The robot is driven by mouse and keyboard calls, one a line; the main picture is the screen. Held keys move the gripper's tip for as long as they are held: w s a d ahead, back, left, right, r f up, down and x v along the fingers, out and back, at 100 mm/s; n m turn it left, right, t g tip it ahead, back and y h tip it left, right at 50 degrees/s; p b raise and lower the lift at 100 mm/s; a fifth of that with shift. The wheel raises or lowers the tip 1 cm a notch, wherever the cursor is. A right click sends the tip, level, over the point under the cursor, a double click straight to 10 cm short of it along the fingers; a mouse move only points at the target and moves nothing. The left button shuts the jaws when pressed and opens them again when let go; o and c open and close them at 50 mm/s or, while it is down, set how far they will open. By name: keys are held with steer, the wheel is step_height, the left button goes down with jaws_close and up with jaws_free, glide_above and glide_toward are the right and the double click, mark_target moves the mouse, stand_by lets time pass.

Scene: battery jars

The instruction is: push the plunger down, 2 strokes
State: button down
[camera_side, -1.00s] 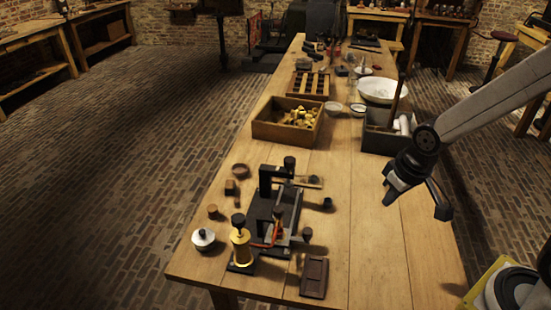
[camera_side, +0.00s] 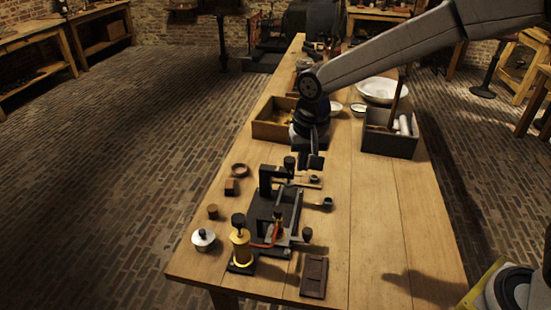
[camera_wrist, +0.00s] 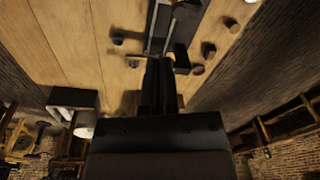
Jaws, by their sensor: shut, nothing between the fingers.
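A brass cylinder (camera_side: 241,248) with a black knob (camera_side: 238,219) on top stands at the near left of the table; it looks like the plunger. My gripper (camera_side: 310,165) is shut and empty. It points down above the table, just behind and right of the post in the picture, apart from the brass cylinder. In the wrist view my shut fingers (camera_wrist: 160,65) point toward part of the apparatus (camera_wrist: 165,28); the brass cylinder cannot be made out there.
A dark tray (camera_side: 314,277) lies at the near right. A wooden box (camera_side: 268,131) and a dark crate (camera_side: 390,143) stand behind. The table's right front is clear.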

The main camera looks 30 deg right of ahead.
mark_target(239, 218)
steer(key=w+a+r+m, duration=0.1)
steer(key=w+a+m, duration=0.1)
steer(key=a, duration=0.5)
steer(key=w+a+r+m+g, duration=0.1)
steer(key=w+a+r+m, duration=0.1)
steer(key=a, duration=0.4)
steer(key=shift+w+a+r, duration=0.2)
steer(key=shift+a+r, duration=0.05)
steer(key=shift+a, duration=0.15)
steer(key=shift+f, duration=0.1)
step_height(239, 218, down, 14)
steer(key=shift+r, duration=0.1)
stand_by(0.3)
steer(key=shift+d+f, duration=0.1)
steer(key=shift+f, duration=1.3)
step_height(239, 218, up, 15)
steer(key=shift+f, duration=0.2)
